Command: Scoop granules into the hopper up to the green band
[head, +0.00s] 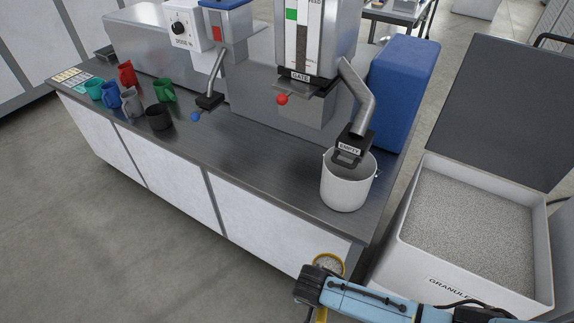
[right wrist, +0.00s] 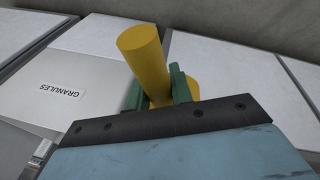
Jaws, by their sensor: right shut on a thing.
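My right gripper (head: 312,286) is shut on the handle of a yellow scoop (head: 328,262), low in front of the bench. Pale granules show inside the scoop's round rim. In the right wrist view, the yellow handle (right wrist: 143,55) stands between the green fingers (right wrist: 160,90). The white granule bin (head: 395,262), labelled GRANULES, is open at the right and holds a broad bed of granules (head: 470,220). The hopper (head: 318,55), marked FEED and GATE, shows a green band (head: 291,14) beside a dark window; its level is unclear. My left gripper is out of view.
A white bucket (head: 347,190) stands under a spout labelled EMPTY at the bench's right end. A blue block (head: 404,85) stands behind it. Several coloured mugs (head: 130,98) are at the bench's left. The front middle of the worktop (head: 220,155) is clear.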

